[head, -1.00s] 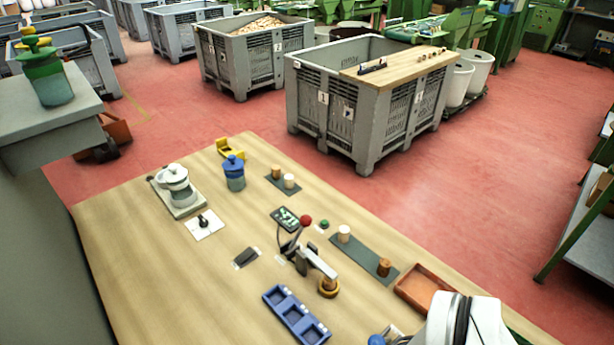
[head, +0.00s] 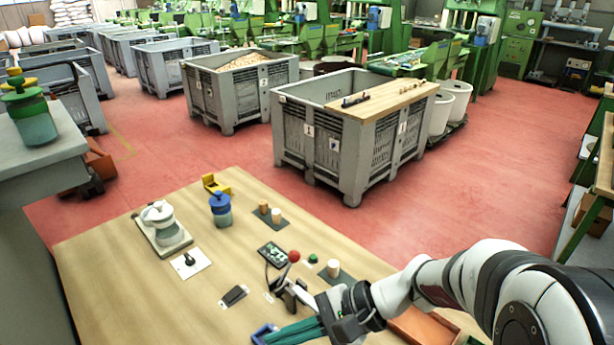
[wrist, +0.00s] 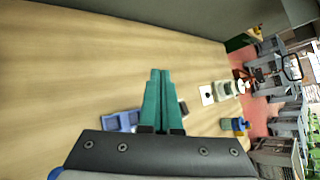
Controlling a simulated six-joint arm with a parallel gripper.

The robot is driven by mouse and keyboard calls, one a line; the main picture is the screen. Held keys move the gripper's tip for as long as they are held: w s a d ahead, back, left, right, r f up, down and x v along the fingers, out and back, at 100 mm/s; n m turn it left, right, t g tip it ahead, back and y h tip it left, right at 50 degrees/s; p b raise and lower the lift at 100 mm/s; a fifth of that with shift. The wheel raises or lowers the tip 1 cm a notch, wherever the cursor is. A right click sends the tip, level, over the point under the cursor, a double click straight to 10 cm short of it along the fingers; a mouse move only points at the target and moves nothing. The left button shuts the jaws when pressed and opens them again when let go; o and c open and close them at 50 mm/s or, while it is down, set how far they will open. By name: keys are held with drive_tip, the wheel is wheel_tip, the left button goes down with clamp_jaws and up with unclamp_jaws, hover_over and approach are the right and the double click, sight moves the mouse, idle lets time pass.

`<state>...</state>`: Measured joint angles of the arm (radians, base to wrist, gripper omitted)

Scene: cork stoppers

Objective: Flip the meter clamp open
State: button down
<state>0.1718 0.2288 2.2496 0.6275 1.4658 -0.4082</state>
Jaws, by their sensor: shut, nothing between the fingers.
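What appears to be the meter clamp (head: 287,291), a dark stand with a pale bar and a red ball knob (head: 294,256) on a lever, stands on the bench. My gripper's arm hides its near right part. Whether the clamp is open or closed I cannot tell. My gripper (head: 270,338) has teal fingers pressed together, empty, in front of the clamp and over the blue tray (head: 264,329). In the wrist view the shut fingers (wrist: 160,74) point across bare wood, with the blue tray (wrist: 122,122) beside them. The clamp is not clearly visible there.
A dark pad (head: 234,295) lies left. A pale cork (head: 333,267) stands right. An orange-brown tray (head: 425,328) is partly behind my arm.

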sight(317, 285)
drive_tip(key=w+d+f+m+t, duration=0.2)
drive_tip(key=w+f, duration=0.1)
drive_tip(key=w, duration=0.2)
drive_tip(key=w+d+f+m+t+y, duration=0.1)
drive_tip(key=w+f+m+t, duration=0.2)
drive_tip(key=w, duration=0.3)
drive_tip(key=w+d+f+m+t, duration=0.2)
drive_tip(key=w+f+m+t, duration=0.1)
drive_tip(key=w+f, duration=0.1)
drive_tip(key=shift+w+d+y, duration=0.3)
drive_tip(key=shift+w+y, duration=0.1)
drive_tip(key=shift+w, duration=0.45)
drive_tip(key=w+d+f+m+t+h, duration=0.1)
drive_tip(key=d+f, duration=0.1)
drive_tip(key=f, duration=0.1)
drive_tip(key=w+d+f+m+t+h, duration=0.1)
drive_tip(key=w+d+f+m+t, duration=0.1)
drive_tip(key=f, duration=0.1)
drive_tip(key=w+d+f+m+t+h, duration=0.1)
drive_tip(key=d+f, duration=0.2)
drive_tip(key=shift+w+f+m+t+h, duration=0.1)
drive_tip(key=shift+w+m+t+h, duration=0.15)
drive_tip(key=shift+m+t+h, duration=0.05)
drive_tip(key=shift+a, duration=0.15)
